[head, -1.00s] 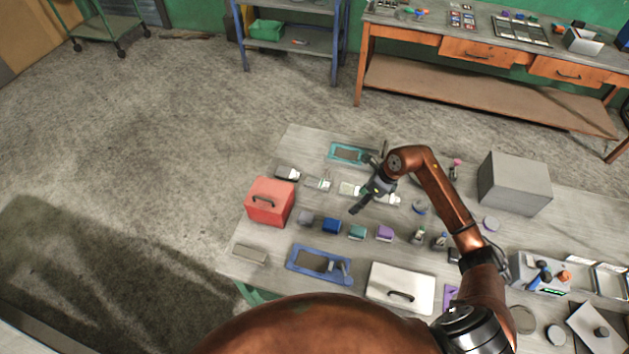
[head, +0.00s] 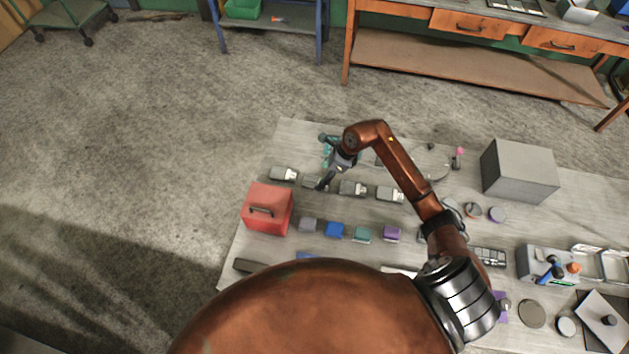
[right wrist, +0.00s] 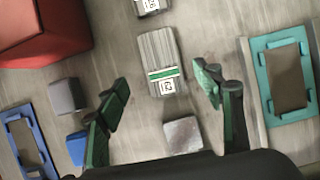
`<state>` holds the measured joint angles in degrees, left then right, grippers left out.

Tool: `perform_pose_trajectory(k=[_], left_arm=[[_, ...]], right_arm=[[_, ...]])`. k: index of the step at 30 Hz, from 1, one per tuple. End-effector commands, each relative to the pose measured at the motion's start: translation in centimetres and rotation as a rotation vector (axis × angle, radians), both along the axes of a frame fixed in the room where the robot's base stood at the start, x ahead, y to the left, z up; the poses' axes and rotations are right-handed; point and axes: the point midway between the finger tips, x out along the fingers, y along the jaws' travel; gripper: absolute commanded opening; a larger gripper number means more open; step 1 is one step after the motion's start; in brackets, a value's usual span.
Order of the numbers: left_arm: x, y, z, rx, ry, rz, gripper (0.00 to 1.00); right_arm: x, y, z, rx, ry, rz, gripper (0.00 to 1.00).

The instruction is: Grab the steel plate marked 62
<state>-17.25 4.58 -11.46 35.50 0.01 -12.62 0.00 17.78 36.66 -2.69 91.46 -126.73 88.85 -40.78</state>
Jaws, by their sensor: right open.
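Several grey steel plates with white labels lie in a row on the table: one at the left end (head: 283,174), one beside my gripper (head: 312,181), and two further right (head: 353,188) (head: 390,194). My right gripper (head: 326,163) is open and empty over the left part of this row. In the right wrist view, a plate (right wrist: 158,52) with a green stripe and white label lies ahead, between the lines of the spread fingers (right wrist: 160,93). Another labelled plate (right wrist: 152,6) is cut off at the top. I cannot read the numbers surely. My left gripper is not in view.
A red box (head: 267,208) stands left of the row. Small coloured blocks, including a blue one (head: 335,230), lie in front. A teal frame (right wrist: 286,77) lies beyond the row. A big grey box (head: 519,170) stands at the right.

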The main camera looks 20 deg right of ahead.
Motion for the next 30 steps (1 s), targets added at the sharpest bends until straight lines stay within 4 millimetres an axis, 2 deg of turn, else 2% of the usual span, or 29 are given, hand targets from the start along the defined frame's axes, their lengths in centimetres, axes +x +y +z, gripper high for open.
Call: perform_pose_trajectory(k=[10,19,30], left_arm=[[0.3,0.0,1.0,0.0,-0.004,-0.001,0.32],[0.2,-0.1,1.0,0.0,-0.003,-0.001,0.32],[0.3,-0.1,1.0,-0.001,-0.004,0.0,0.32]], right_arm=[[1.1,1.4,-3.9,0.004,0.001,-0.003,0.61],[1.3,1.5,-4.4,-0.001,-0.001,0.001,0.61],[1.3,1.6,-4.4,0.0,-0.001,0.002,0.36]])
